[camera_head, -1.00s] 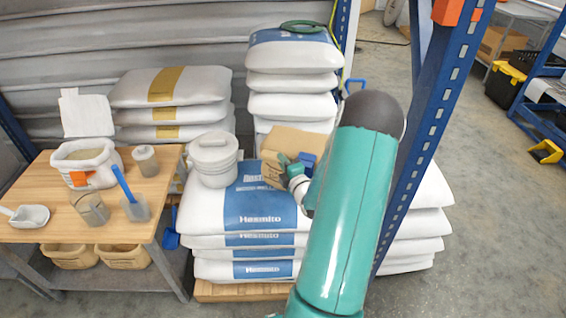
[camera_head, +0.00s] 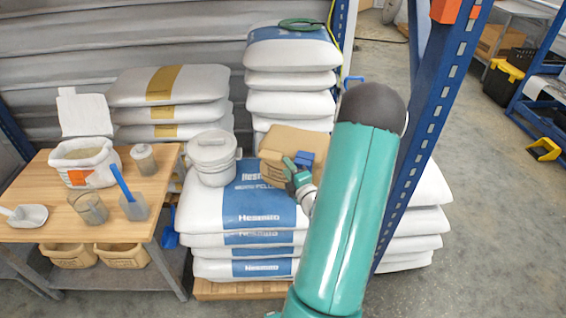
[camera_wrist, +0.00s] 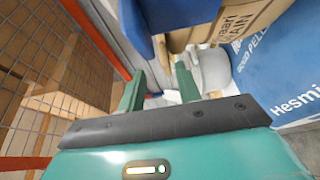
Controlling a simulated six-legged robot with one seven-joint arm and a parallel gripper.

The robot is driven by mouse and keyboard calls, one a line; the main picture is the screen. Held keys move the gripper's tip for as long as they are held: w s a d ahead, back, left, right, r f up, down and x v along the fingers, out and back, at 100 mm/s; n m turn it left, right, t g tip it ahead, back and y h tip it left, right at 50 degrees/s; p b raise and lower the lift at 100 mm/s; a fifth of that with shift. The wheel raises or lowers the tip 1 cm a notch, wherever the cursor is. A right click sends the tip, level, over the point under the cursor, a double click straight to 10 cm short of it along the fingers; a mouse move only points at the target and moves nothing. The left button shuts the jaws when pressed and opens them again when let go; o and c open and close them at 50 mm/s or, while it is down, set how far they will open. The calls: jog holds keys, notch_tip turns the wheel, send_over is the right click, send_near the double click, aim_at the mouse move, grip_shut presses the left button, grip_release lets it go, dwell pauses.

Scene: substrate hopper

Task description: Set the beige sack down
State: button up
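The beige sack (camera_head: 287,141) is at the back right of the top blue-and-white bag (camera_head: 250,205), against the taller bag stack. It appears to rest there, though its underside is hidden. A blue block (camera_head: 304,159) is at its right front side. In the wrist view, the printed beige sack (camera_wrist: 243,18) and the blue block (camera_wrist: 180,14) are at the top edge. My teal gripper (camera_head: 292,168) is just in front of the sack, beside the block. Its fingers (camera_wrist: 158,88) are apart in the wrist view, with nothing visibly held between them.
A grey lidded bucket (camera_head: 213,158) stands left of the sack on the same bag. A blue rack post (camera_head: 428,120) rises close to the right of my arm. A wooden table (camera_head: 100,205) with scoops and containers is at left. Clear floor (camera_head: 490,220) lies at right.

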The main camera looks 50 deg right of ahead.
jog(key=v, duration=0.7)
jog(key=w+a+r+m+g+y, duration=0.2)
jog(key=w+a+r+m+g, duration=0.4)
jog(key=w+a+r, duration=0.65)
jog(key=s+a+r+m+g+y, duration=0.1)
jog(key=s+a+r+m+y, duration=0.1)
jog(key=s+a, duration=0.3)
jog(key=s+a+r+m+g+y, duration=0.1)
jog(key=s+a+r, duration=0.3)
jog(key=a, duration=0.8)
jog(key=s+a+r+m+g+y, duration=0.2)
jog(key=s+a+m, duration=0.2)
jog(key=a, duration=0.5)
jog(key=shift+s+a+r+g+y, duration=0.3)
jog(key=shift+s+a+r+g, duration=0.1)
jog(key=shift+s, duration=0.45)
